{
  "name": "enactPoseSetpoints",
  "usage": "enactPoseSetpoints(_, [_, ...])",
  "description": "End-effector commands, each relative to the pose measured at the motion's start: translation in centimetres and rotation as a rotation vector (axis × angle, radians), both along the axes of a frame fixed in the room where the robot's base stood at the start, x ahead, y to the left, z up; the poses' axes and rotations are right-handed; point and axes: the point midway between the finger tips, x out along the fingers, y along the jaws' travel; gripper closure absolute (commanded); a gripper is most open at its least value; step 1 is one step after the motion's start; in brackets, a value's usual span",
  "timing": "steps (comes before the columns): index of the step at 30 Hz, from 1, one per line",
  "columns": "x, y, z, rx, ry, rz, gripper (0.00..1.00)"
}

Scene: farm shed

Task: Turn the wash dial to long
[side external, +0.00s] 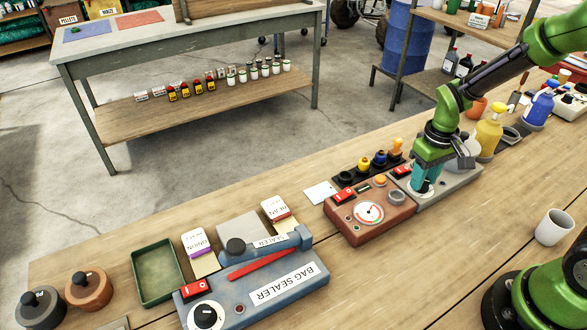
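My gripper (425,184), with teal fingers below a green and black wrist, points down over a grey machine box (462,183) on the bench. Its fingertips are low at a round white dial face (415,188) on the box's top. The fingers hide the dial's knob and most of its markings, so I cannot read its setting or tell whether the fingers touch or grip it. A red switch (401,171) is on the same box, left of the fingers. No wash label is readable.
A red-brown box with a gauge (369,213) stands directly left of the grey box. A blue bag sealer (262,283) with its own dial (206,315) is farther left. A yellow bottle (488,137) stands close behind on the right. A white cup (553,227) is at the front right.

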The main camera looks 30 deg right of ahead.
Motion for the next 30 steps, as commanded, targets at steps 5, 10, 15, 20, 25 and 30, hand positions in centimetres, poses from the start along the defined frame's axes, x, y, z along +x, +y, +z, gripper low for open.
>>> enactPoseSetpoints(5, [0.01,0.02,0.03,0.0,0.0,0.0,0.94])
enactPoseSetpoints(10, [0.02,0.03,0.04,0.0,0.0,-0.01,0.94])
enactPoseSetpoints(15, [0.02,0.04,0.05,0.001,-0.001,-0.059,0.94])
enactPoseSetpoints(20, [0.02,0.03,0.06,0.001,-0.001,-0.154,0.94])
enactPoseSetpoints(25, [0.03,0.03,0.07,0.001,-0.001,-0.299,0.94])
enactPoseSetpoints(30, [0.03,0.02,0.08,0.0,-0.001,-0.461,0.94])
